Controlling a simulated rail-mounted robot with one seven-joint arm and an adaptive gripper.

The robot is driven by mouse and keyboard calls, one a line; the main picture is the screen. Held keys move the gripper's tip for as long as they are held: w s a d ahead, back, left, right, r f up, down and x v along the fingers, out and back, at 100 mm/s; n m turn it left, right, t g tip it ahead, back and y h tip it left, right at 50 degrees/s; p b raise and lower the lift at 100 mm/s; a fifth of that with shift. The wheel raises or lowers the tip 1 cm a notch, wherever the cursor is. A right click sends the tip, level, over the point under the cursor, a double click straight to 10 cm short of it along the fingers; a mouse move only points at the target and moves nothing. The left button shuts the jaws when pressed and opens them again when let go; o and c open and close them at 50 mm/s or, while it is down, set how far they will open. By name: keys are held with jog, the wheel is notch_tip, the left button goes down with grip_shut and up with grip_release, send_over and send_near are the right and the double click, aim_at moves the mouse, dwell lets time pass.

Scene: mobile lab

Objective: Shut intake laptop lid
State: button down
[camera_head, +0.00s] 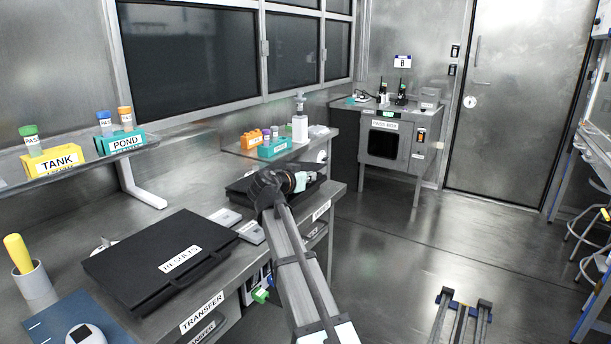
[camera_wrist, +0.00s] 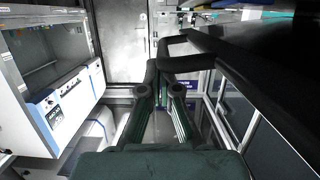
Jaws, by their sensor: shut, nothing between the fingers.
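A flat black case-like thing (camera_head: 240,190), perhaps the intake laptop, lies on the bench behind my arm. My arm hides most of it and any label, and its lid looks low, though I cannot tell if it is fully shut. My gripper (camera_head: 302,182) is at its right end, above the bench edge. In the wrist view my gripper (camera_wrist: 164,82) is shut and empty, close to a black handle-like loop (camera_wrist: 187,48) on a large dark body (camera_wrist: 270,55). I cannot tell whether they touch. A black case labelled RESULTS (camera_head: 135,250) lies closed at the near left.
A shelf (camera_head: 230,149) with an orange rack, a teal rack (camera_head: 274,148) and a white pump bottle (camera_head: 299,125) stands above the bench. A yellow-handled thing in a cup (camera_head: 32,284) is at the left. The floor (camera_head: 400,250) right of the bench is open.

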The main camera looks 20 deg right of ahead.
jog(key=shift+s+f, duration=0.1)
jog(key=shift+f, duration=0.4)
